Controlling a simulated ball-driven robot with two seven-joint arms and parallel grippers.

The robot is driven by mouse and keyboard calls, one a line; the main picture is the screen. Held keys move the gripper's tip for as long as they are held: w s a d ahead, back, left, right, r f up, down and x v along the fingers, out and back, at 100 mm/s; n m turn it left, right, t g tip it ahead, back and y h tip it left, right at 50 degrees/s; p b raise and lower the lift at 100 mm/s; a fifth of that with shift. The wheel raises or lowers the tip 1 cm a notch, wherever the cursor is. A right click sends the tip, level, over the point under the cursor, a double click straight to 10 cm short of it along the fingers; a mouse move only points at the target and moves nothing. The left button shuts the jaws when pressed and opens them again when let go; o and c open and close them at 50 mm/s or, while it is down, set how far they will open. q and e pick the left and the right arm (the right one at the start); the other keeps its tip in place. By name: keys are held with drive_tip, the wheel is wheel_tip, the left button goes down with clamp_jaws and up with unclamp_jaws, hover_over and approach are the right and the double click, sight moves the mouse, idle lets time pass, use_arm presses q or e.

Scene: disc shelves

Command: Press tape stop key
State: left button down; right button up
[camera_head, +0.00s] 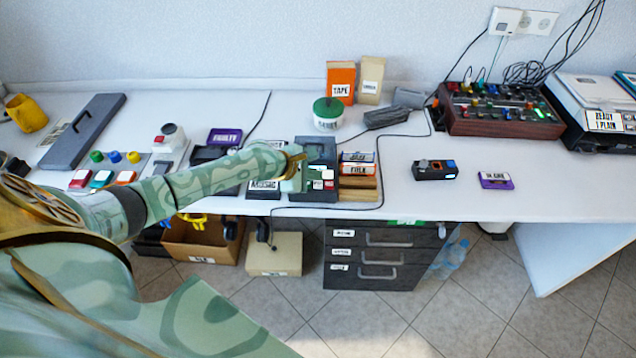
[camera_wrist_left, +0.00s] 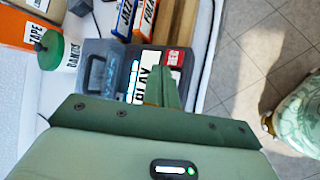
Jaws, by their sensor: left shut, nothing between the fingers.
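The tape deck (camera_head: 318,148) is a dark grey box near the table's front edge, with white keys and a red key on its front. In the left wrist view the deck (camera_wrist_left: 97,52) shows a red key (camera_wrist_left: 175,57) lettered REC and a white key (camera_wrist_left: 137,78) lettered PLAY. My left gripper (camera_head: 299,167) is shut and empty at the deck's left front, by the key row. In the left wrist view its fingers (camera_wrist_left: 164,80) cover part of the keys. I cannot make out the stop key, nor whether the fingertips touch a key. My right gripper is not in view.
Cassette boxes labelled JAZZ and FOLK (camera_head: 357,167) stand right of the deck. A mixer (camera_head: 498,108) with cables is at the back right.

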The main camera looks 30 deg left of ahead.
sight(314, 185)
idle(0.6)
use_arm(q)
drive_tip(key=shift+f, duration=0.4)
drive_tip(key=shift+f, duration=0.4)
idle(0.7)
drive_tip(key=shift+r+p, duration=0.85)
drive_tip(key=shift+p, duration=0.15)
wheel_tip(314, 185, up, 5)
drive_tip(key=p, duration=0.5)
drive_tip(key=shift+r+p, duration=0.1)
drive_tip(key=shift+p, duration=0.2)
